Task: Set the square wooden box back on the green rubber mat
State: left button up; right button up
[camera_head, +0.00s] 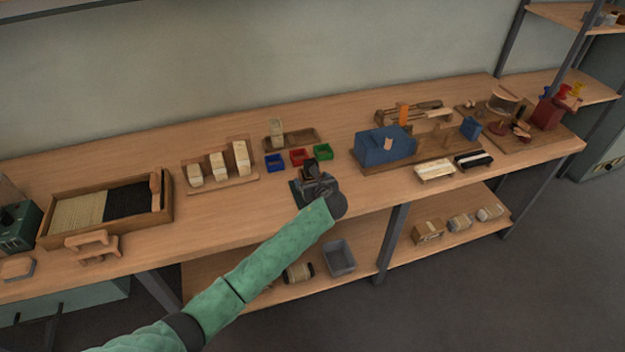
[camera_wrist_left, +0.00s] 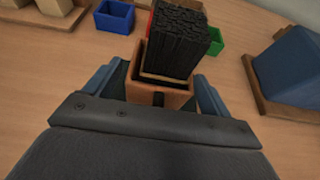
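The square wooden box (camera_wrist_left: 158,97) shows in the left wrist view between the fingers of my left gripper (camera_wrist_left: 160,85). A thick bundle of black bristles (camera_wrist_left: 178,38) stands up out of it. The fingers are close to the box's two sides; whether they press on it is unclear. In the head view my left gripper (camera_head: 315,180) is over the front middle of the bench, and the box is mostly hidden there. A dark patch (camera_head: 298,194) beside the gripper may be the green rubber mat; I cannot tell for certain. My right gripper is not in view.
Blue (camera_head: 275,162), red (camera_head: 299,157) and green (camera_head: 322,152) bins sit just behind my gripper. A stand with pale blocks (camera_head: 220,183) is to the left, a blue machine (camera_head: 385,147) to the right. Bare bench top (camera_head: 235,215) lies front left.

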pick_arm(q)
jog(key=shift+r, duration=0.1)
jog(key=shift+s+d, duration=0.1)
jog(key=shift+s, duration=0.15)
jog(key=b+v, duration=0.2)
jog(key=v, duration=0.8)
jog(key=shift+b, duration=0.35)
jog(key=shift+s+d+r, duration=0.15)
jog(key=shift+s+r, duration=0.25)
jog(key=shift+s, duration=0.2)
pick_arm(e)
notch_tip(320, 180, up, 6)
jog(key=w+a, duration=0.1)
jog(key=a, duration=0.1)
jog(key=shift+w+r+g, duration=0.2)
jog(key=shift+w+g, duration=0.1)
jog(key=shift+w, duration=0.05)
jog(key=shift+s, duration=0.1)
